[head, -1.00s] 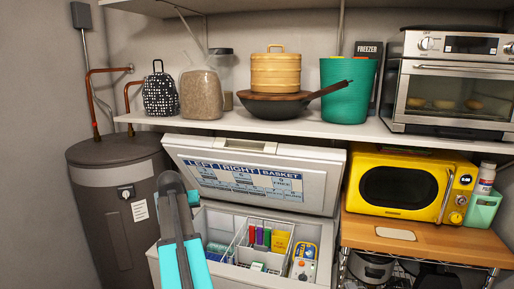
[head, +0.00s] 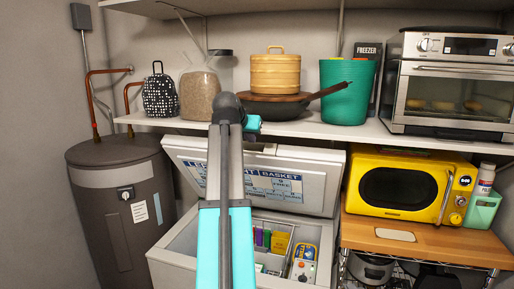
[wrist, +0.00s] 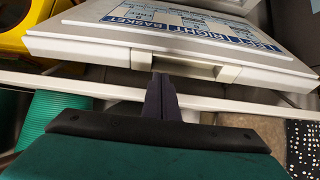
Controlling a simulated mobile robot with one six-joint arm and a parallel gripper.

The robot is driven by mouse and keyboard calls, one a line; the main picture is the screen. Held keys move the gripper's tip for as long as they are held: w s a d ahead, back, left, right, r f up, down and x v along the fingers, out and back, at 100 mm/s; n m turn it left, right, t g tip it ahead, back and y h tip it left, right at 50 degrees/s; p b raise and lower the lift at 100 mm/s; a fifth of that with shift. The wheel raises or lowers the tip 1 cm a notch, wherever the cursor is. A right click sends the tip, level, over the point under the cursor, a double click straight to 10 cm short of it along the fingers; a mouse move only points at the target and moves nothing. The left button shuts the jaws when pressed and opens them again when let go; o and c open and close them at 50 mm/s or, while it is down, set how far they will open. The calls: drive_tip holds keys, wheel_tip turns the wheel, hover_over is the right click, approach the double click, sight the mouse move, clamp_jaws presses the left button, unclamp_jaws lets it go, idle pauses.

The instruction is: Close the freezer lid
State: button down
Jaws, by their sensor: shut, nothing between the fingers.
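The white chest freezer (head: 180,255) stands open. Its lid (head: 320,180) is raised and tilted back just below the shelf edge, with a blue-and-white label panel on its inner face. In the wrist view, which looks upside down, the lid (wrist: 240,52) shows a recessed handle (wrist: 190,65) in its edge. My gripper (wrist: 161,82) is shut and empty, with its fingertips close to that handle; I cannot tell if they touch. In the head view my arm covers the left part of the lid and part of the freezer's inside, and mostly hides the gripper.
A shelf (head: 180,124) above the lid holds a black pan (head: 275,107), a grain jar (head: 199,95), a teal bin (head: 347,90) and a toaster oven (head: 450,85). A water heater (head: 125,220) stands left; a yellow microwave (head: 410,188) stands right on a wooden-topped cart.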

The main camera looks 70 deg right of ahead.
drive_tip(key=shift+d+f, duration=0.1)
idle(0.3)
drive_tip(key=p, duration=0.3)
approach(257, 147)
drive_tip(key=shift+s+d+f, duration=0.25)
drive_tip(key=shift+d+f, duration=0.15)
drive_tip(key=shift+f, duration=0.2)
drive_tip(key=shift+s+d+f, duration=0.25)
drive_tip(key=shift+d+f, duration=0.2)
drive_tip(key=shift+f, duration=0.15)
drive_tip(key=shift+s+d+f, duration=0.3)
drive_tip(key=shift+d+f, duration=0.1)
drive_tip(key=shift+f, duration=0.2)
drive_tip(key=shift+a+f, duration=0.1)
